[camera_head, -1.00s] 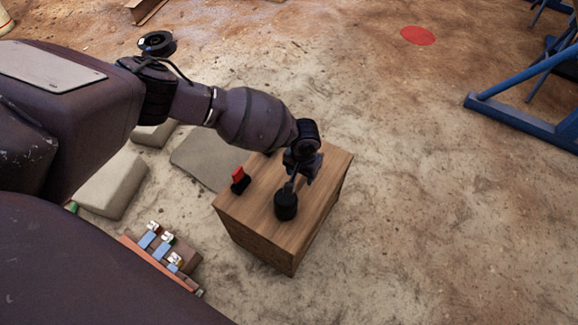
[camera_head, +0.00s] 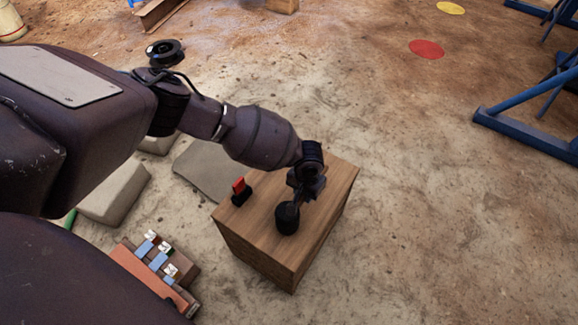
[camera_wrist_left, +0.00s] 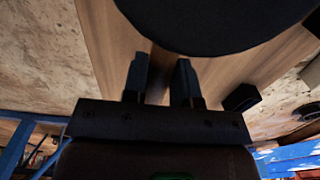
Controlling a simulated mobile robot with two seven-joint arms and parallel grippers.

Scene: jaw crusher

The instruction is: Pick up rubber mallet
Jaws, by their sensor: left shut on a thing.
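The rubber mallet has a round black head (camera_head: 287,219), seen over the near part of the wooden block's top (camera_head: 262,222). My left gripper (camera_head: 296,201) is at the mallet, just behind the head, and is shut on its handle. In the left wrist view the dark head (camera_wrist_left: 215,22) fills the top. The brown handle (camera_wrist_left: 160,72) runs from it down between the two fingers (camera_wrist_left: 160,85). I cannot tell whether the head touches the block. My right gripper is out of view.
A small black object with a red part (camera_head: 240,190) stands at the block's left edge. A tray of small switch-like parts (camera_head: 157,262) and grey stone slabs (camera_head: 115,192) lie to the left. A blue steel frame (camera_head: 525,125) stands right; open ground lies between.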

